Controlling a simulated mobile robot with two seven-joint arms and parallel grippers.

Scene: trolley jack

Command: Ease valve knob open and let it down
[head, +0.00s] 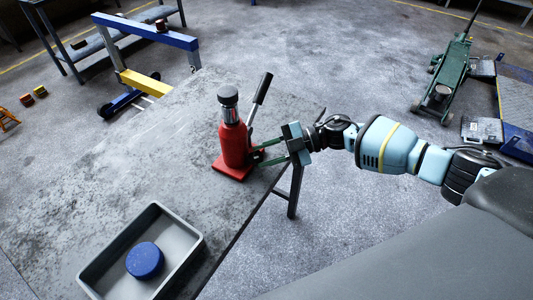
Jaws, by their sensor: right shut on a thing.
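A red bottle jack (235,143) stands upright on the grey table (150,150), near its right edge. It has a dark round top (228,96) on a silver ram. A black-gripped handle (261,92) slants up to the right from it. My right gripper (260,156) reaches in from the right, low at the jack's side. Its fingers are shut on the valve knob, which is too small and covered to make out clearly. My left gripper is not in view.
A grey tray (98,266) with a blue round object (144,261) in it sits at the table's front. A blue and yellow frame (145,82) stands on the floor behind. A green trolley jack (447,75) stands at far right. The table's left side is clear.

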